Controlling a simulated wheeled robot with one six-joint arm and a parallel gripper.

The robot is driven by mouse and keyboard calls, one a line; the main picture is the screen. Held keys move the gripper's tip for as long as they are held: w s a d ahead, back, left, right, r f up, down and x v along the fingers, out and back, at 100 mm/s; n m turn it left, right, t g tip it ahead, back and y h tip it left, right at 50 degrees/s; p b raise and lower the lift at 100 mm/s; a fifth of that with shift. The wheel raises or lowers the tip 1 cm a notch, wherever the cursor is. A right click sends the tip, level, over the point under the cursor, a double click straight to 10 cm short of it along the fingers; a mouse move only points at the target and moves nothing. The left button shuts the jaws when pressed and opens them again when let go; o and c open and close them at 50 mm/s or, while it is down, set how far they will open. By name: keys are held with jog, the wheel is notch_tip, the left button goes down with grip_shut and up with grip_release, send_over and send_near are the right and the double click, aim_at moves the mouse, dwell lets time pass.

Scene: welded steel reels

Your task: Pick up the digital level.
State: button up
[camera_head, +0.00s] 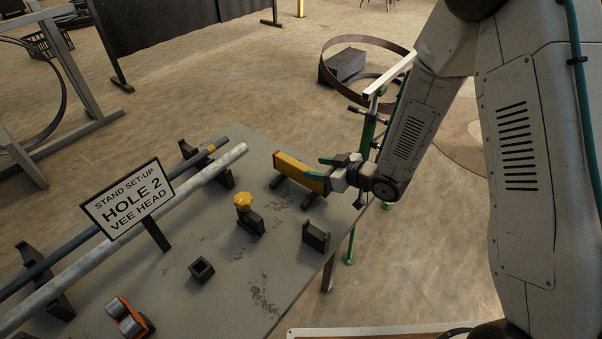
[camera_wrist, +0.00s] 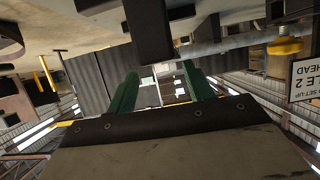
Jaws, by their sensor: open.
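The digital level looks to be the yellow bar (camera_head: 292,168) at the right side of the grey table, resting on dark supports. Its right end lies at my gripper (camera_head: 322,168). The green fingers are spread apart, one on the far side of the bar's end and one overlapping its face in the picture. I cannot tell whether they touch it. In the wrist view my gripper (camera_wrist: 160,72) shows two separate green fingers. A dark block is above them, and I cannot make out the level there.
The grey table (camera_head: 215,270) also bears a long pipe (camera_head: 130,230), a sign (camera_head: 128,198), a yellow-knobbed stand (camera_head: 246,212), a dark bracket (camera_head: 316,237), a small square tube (camera_head: 201,269) and an orange roller piece (camera_head: 130,318). A green stand is just beyond the table's right edge.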

aim_at(300, 164)
jog(key=x, duration=0.5)
jog(key=shift+s+a, duration=0.2)
grip_shut()
jog(key=shift+r, duration=0.15)
